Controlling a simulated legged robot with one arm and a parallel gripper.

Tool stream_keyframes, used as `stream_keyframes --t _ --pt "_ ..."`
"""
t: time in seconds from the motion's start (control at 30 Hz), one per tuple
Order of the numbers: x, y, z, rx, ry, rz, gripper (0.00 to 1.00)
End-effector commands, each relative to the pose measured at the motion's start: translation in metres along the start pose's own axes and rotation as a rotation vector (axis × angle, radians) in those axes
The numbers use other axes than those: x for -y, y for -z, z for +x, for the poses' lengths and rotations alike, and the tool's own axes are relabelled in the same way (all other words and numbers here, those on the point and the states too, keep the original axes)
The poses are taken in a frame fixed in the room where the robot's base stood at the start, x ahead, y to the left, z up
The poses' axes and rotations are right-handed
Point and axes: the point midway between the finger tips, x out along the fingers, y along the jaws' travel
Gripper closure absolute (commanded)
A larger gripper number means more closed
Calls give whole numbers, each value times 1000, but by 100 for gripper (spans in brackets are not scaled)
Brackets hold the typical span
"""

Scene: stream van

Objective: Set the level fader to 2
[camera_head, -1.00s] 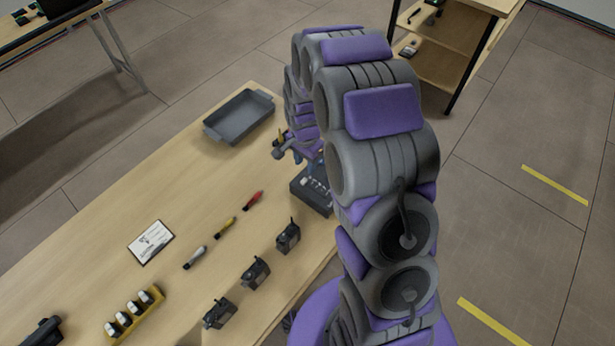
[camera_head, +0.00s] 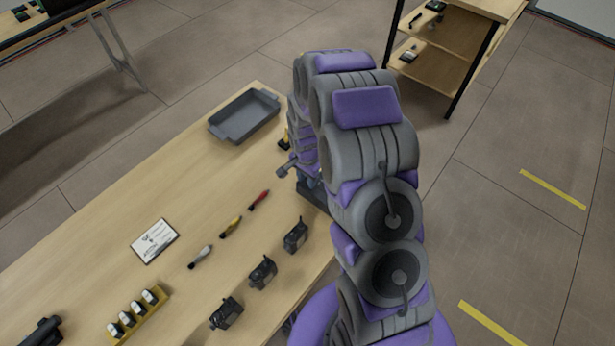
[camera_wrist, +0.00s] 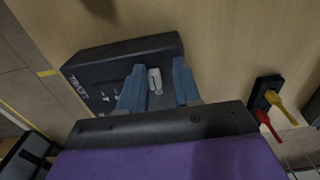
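My gripper (camera_wrist: 158,84) has two blue fingers apart, one on each side of the knob. The left finger is close to the knob; a wider gap shows on the right. Contact cannot be told. In the head view the box (camera_head: 312,198) is mostly hidden behind my arm, and the fader's setting cannot be read.
A black block (camera_wrist: 264,90) with yellow and red plugs lies right of the box in the wrist view. In the head view, a grey tray (camera_head: 243,117), several tools, black devices (camera_head: 263,272), a white card (camera_head: 155,241) and a yellow holder (camera_head: 137,313) share the table.

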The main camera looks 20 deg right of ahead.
Motion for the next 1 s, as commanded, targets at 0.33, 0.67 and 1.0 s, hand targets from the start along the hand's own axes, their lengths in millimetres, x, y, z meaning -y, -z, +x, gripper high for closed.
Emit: stream_keyframes --t 0.33,0.67,1.0 --pt "-2 6 0 5 6 5 100" --pt "0 1 0 0 3 3 100" --pt "-19 -2 -1 4 -1 6 100"
